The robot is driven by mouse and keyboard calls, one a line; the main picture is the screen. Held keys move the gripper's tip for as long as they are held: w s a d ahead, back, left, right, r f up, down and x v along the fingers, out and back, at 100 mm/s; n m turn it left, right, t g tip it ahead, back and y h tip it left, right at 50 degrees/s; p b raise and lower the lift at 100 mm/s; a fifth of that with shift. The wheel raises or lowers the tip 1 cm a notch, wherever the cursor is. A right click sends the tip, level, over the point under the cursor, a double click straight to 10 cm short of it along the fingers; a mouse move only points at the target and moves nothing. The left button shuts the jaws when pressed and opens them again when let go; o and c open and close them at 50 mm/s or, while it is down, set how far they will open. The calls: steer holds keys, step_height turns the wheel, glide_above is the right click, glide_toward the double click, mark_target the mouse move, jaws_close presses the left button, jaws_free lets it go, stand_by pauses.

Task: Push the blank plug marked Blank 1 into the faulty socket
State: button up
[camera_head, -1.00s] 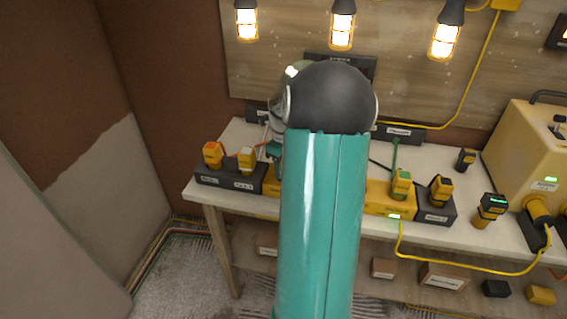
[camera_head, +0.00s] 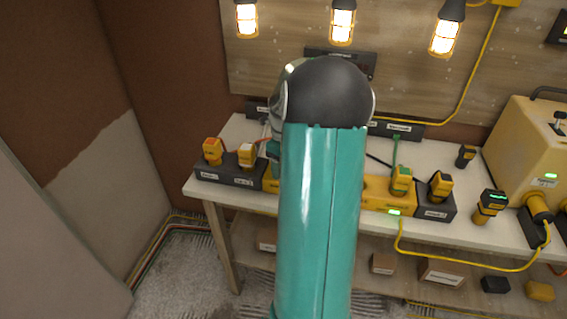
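Two plugs stand in a dark holder (camera_head: 222,180) at the left end of the bench: one orange-topped (camera_head: 212,151) and one pale-topped (camera_head: 246,155). The holder has small white labels that are too small to read, so I cannot tell which plug is Blank 1. A yellow socket strip (camera_head: 375,196) runs along the bench front, its middle hidden behind my arm. I cannot make out the faulty socket. My gripper is hidden behind my teal arm and its dark joint.
A dark holder (camera_head: 436,207) with a yellow-black plug (camera_head: 440,187) adjoins the strip. Two more plugs (camera_head: 490,205) (camera_head: 466,156) stand farther right, before a yellow power unit (camera_head: 525,150). A yellow cable (camera_head: 470,266) hangs across the bench front. Lit lamps (camera_head: 342,22) hang above.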

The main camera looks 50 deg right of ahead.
steer(key=shift+r, duration=0.1)
step_height(320, 180, up, 14)
stand_by(0.5)
steer(key=shift+f, duration=0.2)
steer(key=w+a+r+n+t+h, duration=0.1)
steer(key=a+r+n, duration=0.2)
steer(key=a+n, duration=0.65)
steer(key=w+a+r+n+t, duration=0.1)
steer(key=a+r+n, duration=0.35)
steer(key=a, duration=0.75)
steer(key=s+a+f+n+t, duration=0.1)
steer(key=s+a+n, duration=0.2)
steer(key=a+n, duration=0.3)
steer(key=s+a+f+n+t, duration=0.1)
steer(key=s+a+f+n, duration=0.1)
steer(key=a+n, duration=0.5)
steer(key=s+a+f+n+t+y, duration=0.1)
steer(key=s+a+n, duration=0.3)
steer(key=a+n, duration=0.3)
steer(key=shift+s+f+n+t, duration=0.25)
steer(key=shift+s+n+t, duration=0.1)
steer(key=shift+n, duration=0.35)
